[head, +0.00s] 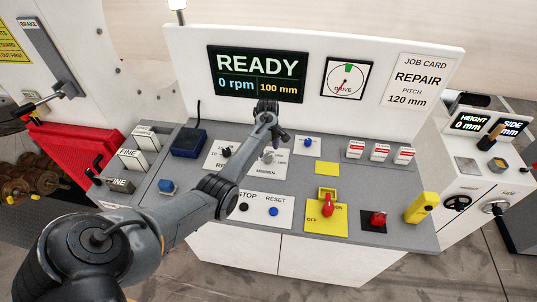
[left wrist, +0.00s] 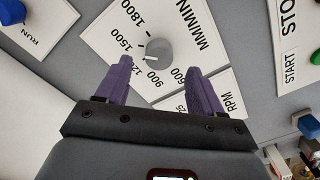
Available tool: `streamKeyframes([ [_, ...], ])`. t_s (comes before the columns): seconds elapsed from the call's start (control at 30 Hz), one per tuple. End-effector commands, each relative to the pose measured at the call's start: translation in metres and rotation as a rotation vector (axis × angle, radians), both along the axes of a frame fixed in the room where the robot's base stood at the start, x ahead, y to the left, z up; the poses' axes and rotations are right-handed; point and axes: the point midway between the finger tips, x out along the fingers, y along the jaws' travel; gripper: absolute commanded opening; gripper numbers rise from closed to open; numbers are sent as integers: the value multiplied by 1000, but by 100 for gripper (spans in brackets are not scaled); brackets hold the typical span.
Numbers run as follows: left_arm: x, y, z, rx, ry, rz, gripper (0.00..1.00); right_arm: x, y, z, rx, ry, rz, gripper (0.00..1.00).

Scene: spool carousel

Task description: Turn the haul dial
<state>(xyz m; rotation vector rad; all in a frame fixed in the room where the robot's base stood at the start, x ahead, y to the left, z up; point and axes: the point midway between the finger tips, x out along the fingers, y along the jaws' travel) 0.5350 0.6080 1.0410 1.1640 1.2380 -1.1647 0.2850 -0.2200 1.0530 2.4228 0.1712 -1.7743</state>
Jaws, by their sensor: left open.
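The dial (head: 268,157) also shows in the head view, partly hidden by my arm. My left gripper (head: 280,141) is above the panel near the dial. In the left wrist view its two purple fingers (left wrist: 159,66) are apart, with the knob just beyond the gap between their tips. Nothing is between them. My right gripper is not in view.
A display (head: 258,74) reads READY, 0 rpm and 100 mm. A job card (head: 408,82) reads REPAIR, pitch 120 mm.

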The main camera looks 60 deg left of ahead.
Motion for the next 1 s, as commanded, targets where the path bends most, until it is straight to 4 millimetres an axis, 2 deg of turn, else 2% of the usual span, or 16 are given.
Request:
streamKeyframes([
  [0.1,0,-1,-18,-3,1,0,67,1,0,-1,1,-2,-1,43],
  [0.3,0,-1,-36,-1,0,0,67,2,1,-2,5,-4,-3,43],
  [0.7,0,-1,-41,0,-1,-1,67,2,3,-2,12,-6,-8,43],
  [0.77,0,-1,-41,0,-1,-1,59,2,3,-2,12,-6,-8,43],
  [1.0,0,-1,-41,0,0,-1,23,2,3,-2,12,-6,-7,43],
])
